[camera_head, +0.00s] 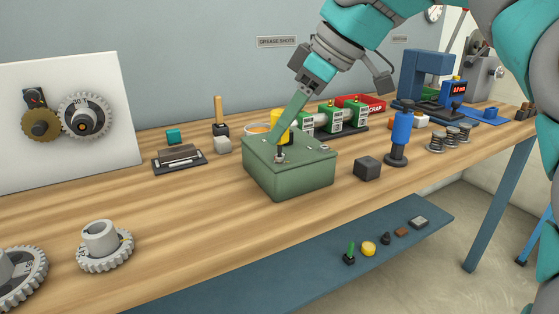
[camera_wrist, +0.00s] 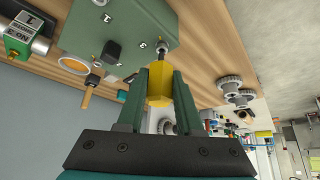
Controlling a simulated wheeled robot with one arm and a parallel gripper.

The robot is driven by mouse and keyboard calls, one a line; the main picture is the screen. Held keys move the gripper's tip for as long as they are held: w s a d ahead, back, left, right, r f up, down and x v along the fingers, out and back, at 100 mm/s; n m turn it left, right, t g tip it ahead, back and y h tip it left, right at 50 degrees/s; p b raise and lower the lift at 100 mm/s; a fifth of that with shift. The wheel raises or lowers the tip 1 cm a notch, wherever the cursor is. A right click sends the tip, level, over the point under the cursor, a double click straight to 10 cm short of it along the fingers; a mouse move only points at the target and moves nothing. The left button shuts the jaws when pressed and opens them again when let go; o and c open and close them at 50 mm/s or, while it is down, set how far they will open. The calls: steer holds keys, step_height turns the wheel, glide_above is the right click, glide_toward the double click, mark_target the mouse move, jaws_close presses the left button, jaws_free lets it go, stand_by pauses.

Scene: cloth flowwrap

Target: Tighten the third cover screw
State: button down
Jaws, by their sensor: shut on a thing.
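The green cover box (camera_head: 290,180) stands on the wooden bench, with small screws near its top corners. It also shows at the top of the wrist view (camera_wrist: 85,20), with numbers marked on it. My gripper (camera_head: 285,121) is above the box, shut on the yellow handle of a screwdriver (camera_head: 279,128). In the wrist view the yellow handle (camera_wrist: 159,88) sits between the two green fingers. The screwdriver's dark shank points down to a screw (camera_head: 279,159) near the box's front edge; whether its tip is fully seated I cannot tell.
A dark block (camera_head: 367,168) and a blue-handled tool (camera_head: 401,135) stand to the right. Green labelled units (camera_head: 328,122) and a red scrap bin (camera_head: 365,103) are behind. Gears (camera_head: 105,245) lie front left. The bench in front of the box is clear.

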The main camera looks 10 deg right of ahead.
steer(key=shift+f, duration=0.1)
stand_by(0.7)
steer(key=shift+f+m+t+b, duration=0.15)
steer(key=shift+m+t+b, duration=0.15)
steer(key=shift+m+b, duration=0.15)
steer(key=m+t+h, duration=0.1)
steer(key=m, duration=0.2)
steer(key=shift+s+m+h+b, duration=0.15)
steer(key=shift+m+h+b, duration=0.1)
steer(key=shift+h+b, duration=0.15)
steer(key=m+h, duration=0.1)
steer(key=m, duration=0.1)
steer(key=m+t+h, duration=0.1)
steer(key=m, duration=0.1)
steer(key=shift+a+m, duration=0.2)
steer(key=shift+m, duration=0.2)
steer(key=shift+a+m+h, duration=0.1)
steer(key=shift+m+h, duration=0.3)
steer(key=shift+m, duration=0.1)
